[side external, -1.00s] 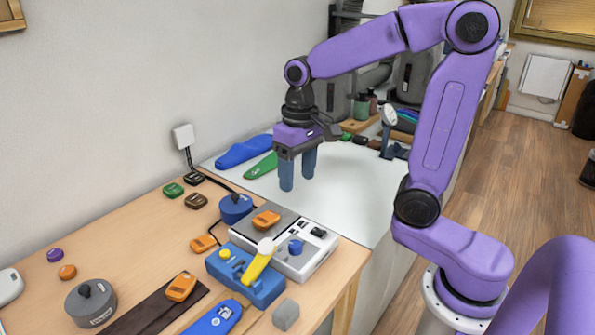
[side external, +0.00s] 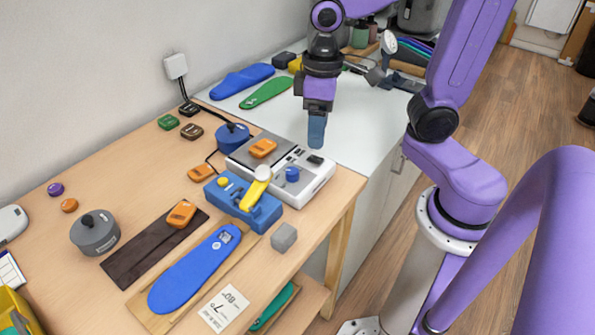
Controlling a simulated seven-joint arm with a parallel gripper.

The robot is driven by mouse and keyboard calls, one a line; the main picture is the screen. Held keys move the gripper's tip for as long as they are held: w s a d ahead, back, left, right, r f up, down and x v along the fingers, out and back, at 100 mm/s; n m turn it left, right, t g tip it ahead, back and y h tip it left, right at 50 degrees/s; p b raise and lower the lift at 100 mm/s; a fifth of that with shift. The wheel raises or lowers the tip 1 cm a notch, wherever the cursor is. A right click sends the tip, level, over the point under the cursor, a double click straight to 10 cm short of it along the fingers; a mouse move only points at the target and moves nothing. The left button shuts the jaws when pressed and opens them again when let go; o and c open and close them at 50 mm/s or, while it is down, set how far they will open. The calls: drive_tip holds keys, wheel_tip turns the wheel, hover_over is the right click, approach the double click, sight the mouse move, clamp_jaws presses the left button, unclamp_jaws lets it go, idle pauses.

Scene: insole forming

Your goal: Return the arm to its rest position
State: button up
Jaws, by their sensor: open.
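My gripper (side external: 317,132) points straight down above the bench, near the back right corner of the grey and white device. It is seen edge-on, with one blue finger covering the other. Nothing shows between or under its fingers. My purple arm reaches in from the right, and its upper links run out of the top of the picture.
The grey and white device (side external: 318,178) and a blue unit with a yellow lever (side external: 262,212) stand below my gripper. A blue insole (side external: 195,272) lies on a board in front. Blue (side external: 240,80) and green (side external: 268,92) insoles lie behind. The white surface (side external: 365,125) has free room.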

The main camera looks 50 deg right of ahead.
drive_tip(key=s+f+n, duration=0.2)
drive_tip(key=s+n, duration=0.5)
drive_tip(key=s, duration=0.5)
drive_tip(key=shift+s+d+f, duration=0.2)
drive_tip(key=shift+d+f, duration=0.05)
drive_tip(key=shift+d, duration=0.15)
